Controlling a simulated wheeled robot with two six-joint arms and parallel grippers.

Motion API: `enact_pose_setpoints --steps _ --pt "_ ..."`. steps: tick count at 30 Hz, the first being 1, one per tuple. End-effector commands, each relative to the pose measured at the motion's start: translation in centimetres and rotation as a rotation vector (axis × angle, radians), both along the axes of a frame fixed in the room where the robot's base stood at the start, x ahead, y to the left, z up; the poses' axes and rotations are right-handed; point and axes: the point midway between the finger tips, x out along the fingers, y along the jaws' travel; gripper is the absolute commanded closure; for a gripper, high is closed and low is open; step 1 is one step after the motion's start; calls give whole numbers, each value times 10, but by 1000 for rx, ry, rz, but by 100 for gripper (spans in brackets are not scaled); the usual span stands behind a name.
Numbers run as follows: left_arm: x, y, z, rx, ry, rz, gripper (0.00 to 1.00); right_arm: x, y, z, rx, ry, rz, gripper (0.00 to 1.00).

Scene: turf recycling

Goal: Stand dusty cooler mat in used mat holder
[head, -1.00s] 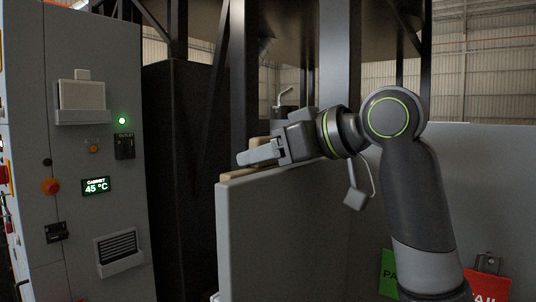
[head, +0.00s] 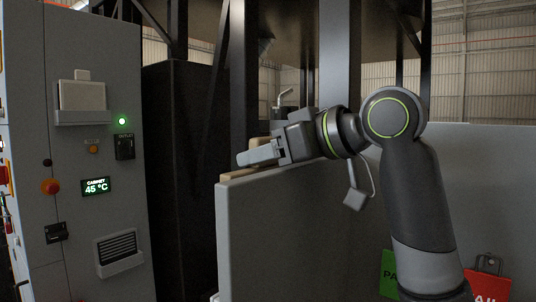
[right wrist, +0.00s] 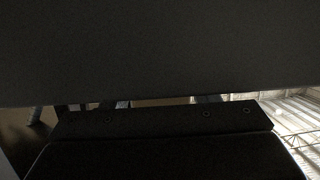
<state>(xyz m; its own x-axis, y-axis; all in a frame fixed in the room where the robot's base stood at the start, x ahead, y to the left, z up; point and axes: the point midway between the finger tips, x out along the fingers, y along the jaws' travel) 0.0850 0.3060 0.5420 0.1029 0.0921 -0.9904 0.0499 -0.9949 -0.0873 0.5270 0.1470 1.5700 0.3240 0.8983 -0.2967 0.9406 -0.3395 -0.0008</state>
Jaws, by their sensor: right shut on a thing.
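My right gripper (head: 260,154) points left above the top edge of a large grey panel. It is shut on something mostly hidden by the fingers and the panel. Tan pieces (head: 240,174) show just under and behind the fingers at the panel's top edge. I cannot tell whether they are the dusty cooler mat. In the right wrist view a broad dark grey surface (right wrist: 160,50) fills the upper half, too dark to identify. I cannot make out the used mat holder for certain. My left gripper is not in view.
The grey panel (head: 285,230) stands close below my right arm. At left is a grey cabinet (head: 75,140) with a pale plate in an upper pocket (head: 83,117), a 45 °C display (head: 96,186) and a lower slatted vent (head: 117,247). Green (head: 388,265) and red signs (head: 487,285) are at lower right.

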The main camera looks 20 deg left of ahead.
Motion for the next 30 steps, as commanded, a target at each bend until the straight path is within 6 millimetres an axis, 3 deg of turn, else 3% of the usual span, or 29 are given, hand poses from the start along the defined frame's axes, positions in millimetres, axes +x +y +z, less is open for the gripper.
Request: enact_pose_setpoints --steps 30 --pt "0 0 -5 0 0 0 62 0 0 -9 -9 7 5 72"
